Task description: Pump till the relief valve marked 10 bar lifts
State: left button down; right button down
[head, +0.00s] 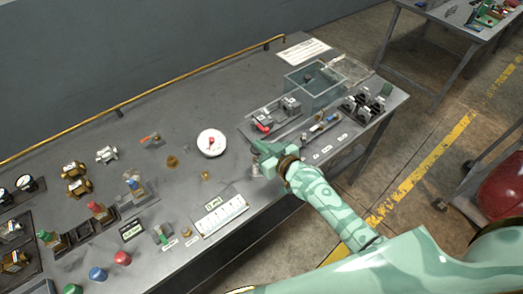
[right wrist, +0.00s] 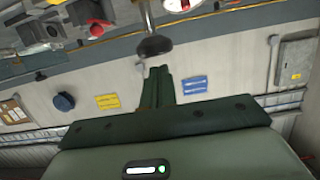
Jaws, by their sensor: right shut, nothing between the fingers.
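My right gripper (head: 264,159) is over the bench, right of a round white dial with a red centre (head: 211,143). In the right wrist view its green fingers (right wrist: 158,76) are shut and empty. A dark round knob on a metal rod (right wrist: 155,46) shows close to the fingertips there; I cannot tell whether they touch. It may be the pump's handle. Two brass fittings with white tags (head: 75,178) stand on the left of the bench; the tags are too small to read, so I cannot tell which valve is marked 10 bar. My left gripper is not in view.
The grey bench (head: 160,225) holds red, green and blue knobs (head: 97,273) at the front left. A clear box (head: 312,85) and a tray with red-handled grey parts (head: 275,115) stand at the right. A brass rail (head: 180,81) runs along the back.

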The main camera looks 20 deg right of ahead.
jog(key=shift+f, duration=0.45)
notch_tip(320, 180, down, 4)
jog(key=b, duration=0.3)
jog(key=shift+s+r, duration=0.1)
jog(key=shift+r, duration=0.05)
jog(key=s+d+r+p, duration=0.3)
jog(key=s+r+p, duration=0.2)
jog(key=s+r, duration=0.2)
jog(key=shift+s+d+p, duration=0.15)
jog(key=shift+s+p, duration=0.15)
jog(key=shift+s, duration=0.65)
